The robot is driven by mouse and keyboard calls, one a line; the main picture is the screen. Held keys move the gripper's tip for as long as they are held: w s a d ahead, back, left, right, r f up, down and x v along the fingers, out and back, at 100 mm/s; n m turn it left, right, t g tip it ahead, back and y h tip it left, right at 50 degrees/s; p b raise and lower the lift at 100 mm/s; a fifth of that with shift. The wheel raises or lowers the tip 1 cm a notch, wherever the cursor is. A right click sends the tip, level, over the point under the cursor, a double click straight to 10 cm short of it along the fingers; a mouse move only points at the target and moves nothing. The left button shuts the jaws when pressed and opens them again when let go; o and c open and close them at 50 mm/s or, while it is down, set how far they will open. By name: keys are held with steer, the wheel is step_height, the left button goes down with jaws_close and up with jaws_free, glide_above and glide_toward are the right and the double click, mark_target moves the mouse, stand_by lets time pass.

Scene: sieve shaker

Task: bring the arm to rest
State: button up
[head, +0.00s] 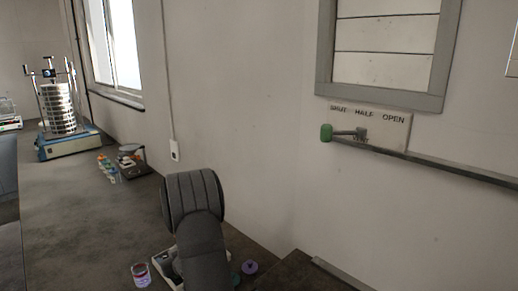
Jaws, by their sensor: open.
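A dark grey ribbed link of my arm stands upright in the lower middle of the head view, over the bench. My gripper is not visible in this view, so its fingers cannot be seen. The sieve shaker (66,145), with a blue base and a stack of metal sieves, stands on the bench (75,215) at the left.
Small coloured bottles (108,168) and a dark rack (131,158) stand near the wall. A small jar (141,275), a white device (165,266) and a purple item (250,267) are near my arm. A green-knobbed vent lever (327,132) is on the right wall.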

steer(key=v, duration=1.7)
steer(key=x, duration=1.7)
steer(key=shift+a+f, duration=0.1)
steer(key=shift+m+t, duration=0.3)
steer(key=shift+s+m+t+h, duration=0.1)
steer(key=shift+m+t+h, duration=0.2)
steer(key=shift+m+h, duration=0.15)
steer(key=shift+s+m+t+h, duration=0.1)
steer(key=shift+m+t+h, duration=0.2)
steer(key=shift+m+h, duration=0.35)
steer(key=v, duration=1.7)
